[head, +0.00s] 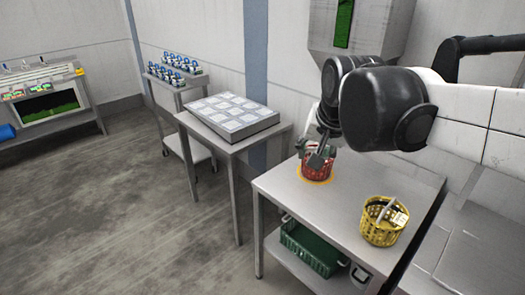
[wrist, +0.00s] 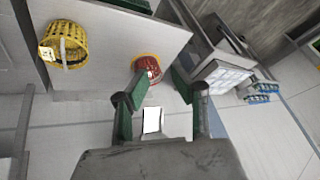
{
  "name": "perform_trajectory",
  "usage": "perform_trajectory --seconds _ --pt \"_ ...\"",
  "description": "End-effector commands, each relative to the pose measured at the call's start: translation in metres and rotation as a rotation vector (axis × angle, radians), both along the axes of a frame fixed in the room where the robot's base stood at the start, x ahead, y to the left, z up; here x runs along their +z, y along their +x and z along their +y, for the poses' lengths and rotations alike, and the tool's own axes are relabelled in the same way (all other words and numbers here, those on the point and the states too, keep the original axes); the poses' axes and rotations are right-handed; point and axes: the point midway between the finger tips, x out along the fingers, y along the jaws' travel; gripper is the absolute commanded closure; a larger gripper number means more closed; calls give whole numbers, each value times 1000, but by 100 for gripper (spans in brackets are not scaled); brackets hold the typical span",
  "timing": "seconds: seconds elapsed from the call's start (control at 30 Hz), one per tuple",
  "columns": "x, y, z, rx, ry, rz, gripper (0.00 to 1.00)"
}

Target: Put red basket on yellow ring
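The red basket (head: 317,172) stands upright on the metal table, on the yellow ring (head: 301,178), whose rim shows around its base. In the wrist view the red basket (wrist: 148,67) lies just beyond the left fingertip, with an arc of the yellow ring (wrist: 153,56) behind it. My gripper (head: 319,156) is right over the basket in the head view and hides part of its top. In the wrist view my gripper (wrist: 162,82) has its green-padded fingers apart. A white rectangle (wrist: 152,120) shows between the fingers; I cannot tell what it belongs to.
A yellow basket (head: 382,222) with a white tag stands at the table's right front. A green crate (head: 310,247) sits on the shelf below. A neighbouring table carries a white-panelled tray (head: 233,122). Farther left are a stand of blue-and-white items (head: 174,66) and a sink unit (head: 48,107).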

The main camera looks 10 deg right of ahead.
Motion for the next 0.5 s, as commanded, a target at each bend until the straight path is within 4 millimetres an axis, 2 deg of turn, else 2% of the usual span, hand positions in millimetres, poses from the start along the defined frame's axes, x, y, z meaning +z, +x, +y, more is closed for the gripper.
perform_trajectory --seconds 0.03,0.1,0.3,0.5 --pt "-6 -17 5 40 -19 -9 76" --pt "-14 -38 11 101 -49 -24 76" --pt "-43 -90 25 264 -136 -63 76" --pt "-67 -121 32 369 -196 -91 76"
